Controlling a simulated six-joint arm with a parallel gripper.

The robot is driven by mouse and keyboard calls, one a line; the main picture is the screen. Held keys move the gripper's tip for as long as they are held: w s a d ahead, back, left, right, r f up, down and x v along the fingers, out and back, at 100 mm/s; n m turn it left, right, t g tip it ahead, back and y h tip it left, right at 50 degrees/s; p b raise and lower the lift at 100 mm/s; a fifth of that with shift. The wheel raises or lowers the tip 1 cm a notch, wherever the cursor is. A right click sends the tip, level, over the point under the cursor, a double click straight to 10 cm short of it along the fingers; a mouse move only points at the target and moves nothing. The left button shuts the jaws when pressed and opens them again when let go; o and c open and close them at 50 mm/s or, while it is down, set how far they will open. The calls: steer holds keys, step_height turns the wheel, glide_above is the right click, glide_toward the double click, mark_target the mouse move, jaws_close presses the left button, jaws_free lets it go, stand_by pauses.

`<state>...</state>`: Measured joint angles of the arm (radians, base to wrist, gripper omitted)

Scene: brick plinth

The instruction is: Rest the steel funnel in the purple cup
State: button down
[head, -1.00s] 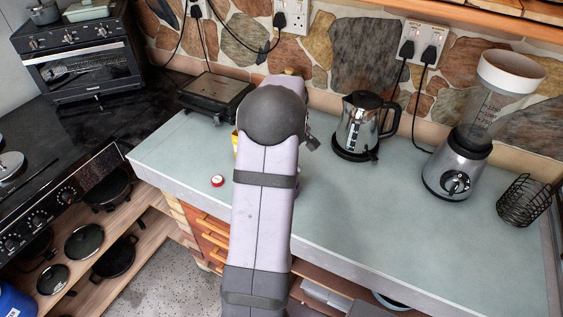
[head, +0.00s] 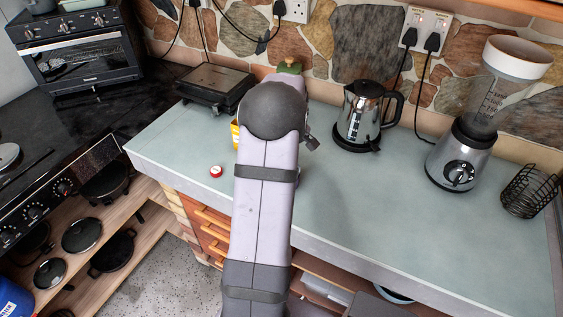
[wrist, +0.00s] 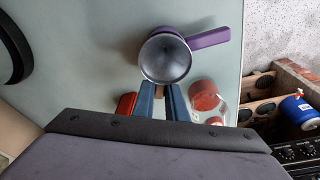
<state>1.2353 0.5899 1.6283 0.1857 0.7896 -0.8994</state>
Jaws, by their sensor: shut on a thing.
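In the wrist view, the steel funnel (wrist: 166,58) shows as a round grey bowl just beyond my fingertips. The purple cup (wrist: 208,37) is mostly hidden under the funnel; its handle sticks out to the upper right. My gripper (wrist: 161,92) has its two blue fingers shut at the funnel's near edge, holding it over the cup. I cannot tell whether the funnel touches the cup. In the head view my arm hides gripper, funnel and cup.
A clear jar with red contents (wrist: 205,95) and a red-orange object (wrist: 126,104) flank my fingers. On the counter stand a kettle (head: 359,125), a blender (head: 461,157), a wire basket (head: 526,192), a grill (head: 214,85) and a red-and-white cap (head: 216,171). The counter's front right is clear.

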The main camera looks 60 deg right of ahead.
steer(key=c, duration=1.2)
jaws_free()
steer(key=shift+r, duration=0.2)
steer(key=shift+r+p, duration=2.35)
steer(key=shift+r, duration=0.45)
